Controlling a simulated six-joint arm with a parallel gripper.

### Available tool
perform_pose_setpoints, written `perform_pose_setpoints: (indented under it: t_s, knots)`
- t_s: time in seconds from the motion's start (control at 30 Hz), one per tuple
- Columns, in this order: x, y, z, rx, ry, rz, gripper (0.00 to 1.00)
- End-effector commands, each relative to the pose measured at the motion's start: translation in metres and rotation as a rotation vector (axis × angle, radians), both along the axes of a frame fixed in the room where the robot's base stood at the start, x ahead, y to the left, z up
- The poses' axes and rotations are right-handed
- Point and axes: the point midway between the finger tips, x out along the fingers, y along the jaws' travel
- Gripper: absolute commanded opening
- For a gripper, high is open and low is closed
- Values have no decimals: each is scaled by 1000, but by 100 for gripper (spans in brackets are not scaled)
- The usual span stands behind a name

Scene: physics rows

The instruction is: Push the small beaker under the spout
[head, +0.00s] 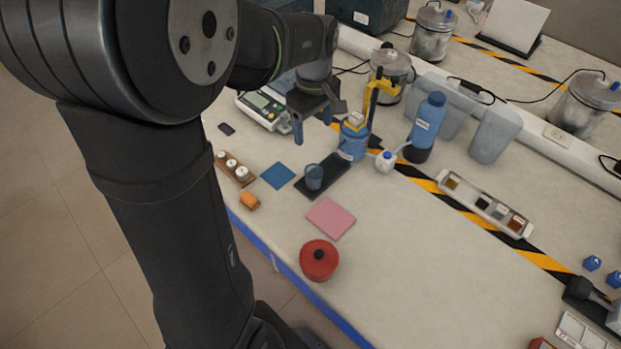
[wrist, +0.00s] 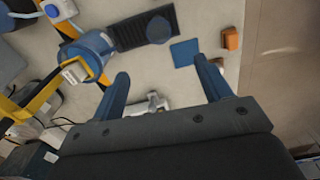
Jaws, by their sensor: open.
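The small beaker (head: 314,177), a translucent blue-grey cup, stands upright on the near end of a black ribbed mat (head: 336,174). In the wrist view the beaker (wrist: 158,29) shows from above on the mat (wrist: 128,34). A blue vessel (head: 352,145) with a yellow post and arm (head: 376,98) stands at the mat's far end; it is also in the wrist view (wrist: 90,52). I cannot clearly make out the spout. My gripper (head: 317,131) is open and empty, above the table behind the beaker and apart from it. Its two blue fingers (wrist: 162,68) show in the wrist view.
A scale (head: 262,108) is at the left.

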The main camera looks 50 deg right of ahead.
Motion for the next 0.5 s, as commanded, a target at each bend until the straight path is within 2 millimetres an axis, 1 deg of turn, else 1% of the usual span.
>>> perform_pose_setpoints:
  t_s: [0.03, 0.17, 0.2, 0.33, 0.37, 0.5]
  knots:
    - [0, 3, -3, 2, 1, -38, 61]
    - [1, 12, -14, 2, 2, -231, 35]
    - [2, 16, -19, 2, 1, -308, 27]
    - [2, 28, -33, 1, 2, -571, 2]
    - [2, 31, -36, 2, 2, -631, 0]
    - [2, 46, -52, 1, 2, -912, 0]
